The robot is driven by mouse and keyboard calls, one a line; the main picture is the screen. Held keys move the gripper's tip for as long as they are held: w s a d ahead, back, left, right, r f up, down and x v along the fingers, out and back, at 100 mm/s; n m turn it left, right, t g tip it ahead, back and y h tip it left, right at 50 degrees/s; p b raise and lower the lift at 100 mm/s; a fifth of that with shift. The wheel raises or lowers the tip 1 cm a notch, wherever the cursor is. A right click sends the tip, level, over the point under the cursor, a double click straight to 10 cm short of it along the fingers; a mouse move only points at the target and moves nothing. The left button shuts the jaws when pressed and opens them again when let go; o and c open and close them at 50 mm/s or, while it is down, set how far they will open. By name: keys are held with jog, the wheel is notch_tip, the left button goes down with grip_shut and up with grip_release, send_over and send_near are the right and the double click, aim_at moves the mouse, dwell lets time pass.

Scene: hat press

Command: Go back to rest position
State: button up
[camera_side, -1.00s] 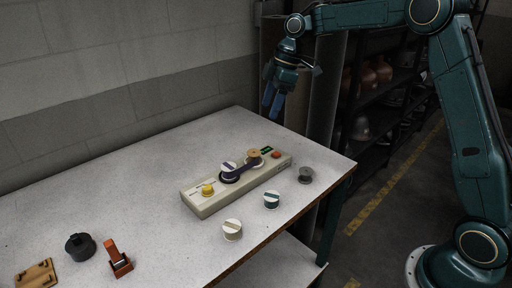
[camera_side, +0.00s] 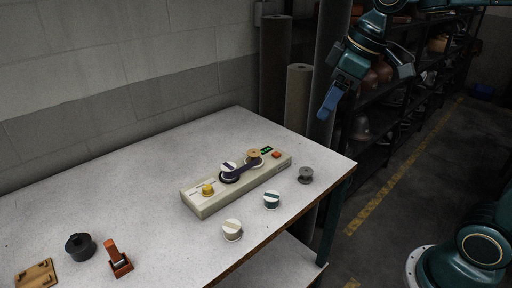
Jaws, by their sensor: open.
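My gripper (camera_side: 328,108) hangs in the air at the upper right, above and beyond the right end of the table (camera_side: 130,185). Its blue fingers point down and hold nothing that I can see; they overlap in this view. The beige press machine (camera_side: 212,203) sits on the table, well below and left of my gripper. It carries a yellow knob (camera_side: 207,190), a dark disc with a white top (camera_side: 229,169), a tan round piece (camera_side: 254,154) and a red button (camera_side: 276,155).
White round pieces, one plain (camera_side: 232,231) and one with a teal band (camera_side: 271,201), and a grey spool (camera_side: 305,176) lie near the table's right edge. A black round object (camera_side: 80,247), an orange tool (camera_side: 118,260) and a wooden piece (camera_side: 37,275) lie at front left. Shelves stand behind.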

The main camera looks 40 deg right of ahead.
jog(key=s+f+m, duration=0.2)
jog(key=s, duration=0.5)
jog(key=s+d+f+m+t+h, duration=0.1)
jog(key=s+f+m, duration=0.1)
jog(key=s, duration=0.6)
jog(key=shift+f+m+t, duration=0.3)
jog(key=shift+f+m, duration=0.1)
jog(key=shift+m, duration=0.1)
